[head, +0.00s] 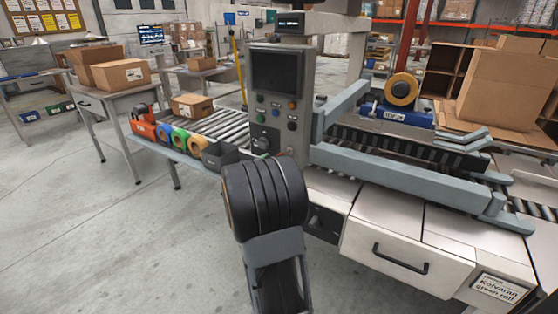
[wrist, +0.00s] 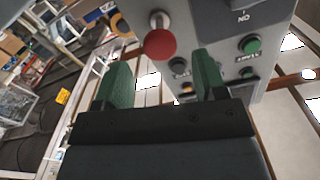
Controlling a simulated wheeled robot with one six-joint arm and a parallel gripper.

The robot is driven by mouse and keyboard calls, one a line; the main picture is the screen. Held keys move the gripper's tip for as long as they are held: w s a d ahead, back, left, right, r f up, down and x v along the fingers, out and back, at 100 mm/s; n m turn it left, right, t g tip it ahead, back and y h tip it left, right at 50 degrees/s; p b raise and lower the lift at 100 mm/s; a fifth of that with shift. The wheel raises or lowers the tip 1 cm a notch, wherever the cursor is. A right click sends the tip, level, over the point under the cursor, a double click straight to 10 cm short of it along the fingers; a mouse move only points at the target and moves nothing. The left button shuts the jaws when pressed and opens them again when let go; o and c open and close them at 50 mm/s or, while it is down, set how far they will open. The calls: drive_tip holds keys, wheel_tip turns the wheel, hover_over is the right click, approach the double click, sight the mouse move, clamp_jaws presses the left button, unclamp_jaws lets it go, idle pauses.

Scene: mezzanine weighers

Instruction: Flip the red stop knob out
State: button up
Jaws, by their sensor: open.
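The red stop knob (wrist: 160,42) is a round red ball on a short metal stem, in the upper middle of the wrist view. It stands out from the side of a grey control box (wrist: 215,25). My gripper (wrist: 162,78) is open, with its two green fingers apart and nothing between them. The knob shows just beyond the fingertips, between their lines and nearer the left one. I cannot tell whether any finger touches it.
A green START button (wrist: 250,45) and other small controls sit beside the right finger. In the head view the machine's control panel (head: 275,95) stands behind my arm. A roller conveyor (head: 218,124) with a carton (head: 191,106) lies left. Open floor (head: 120,235) spreads at front left.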

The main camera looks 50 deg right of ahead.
drive_tip(key=s+a, duration=0.1)
drive_tip(key=a, duration=0.8)
drive_tip(key=shift+s+a+p, duration=0.3)
drive_tip(key=shift+a, duration=0.05)
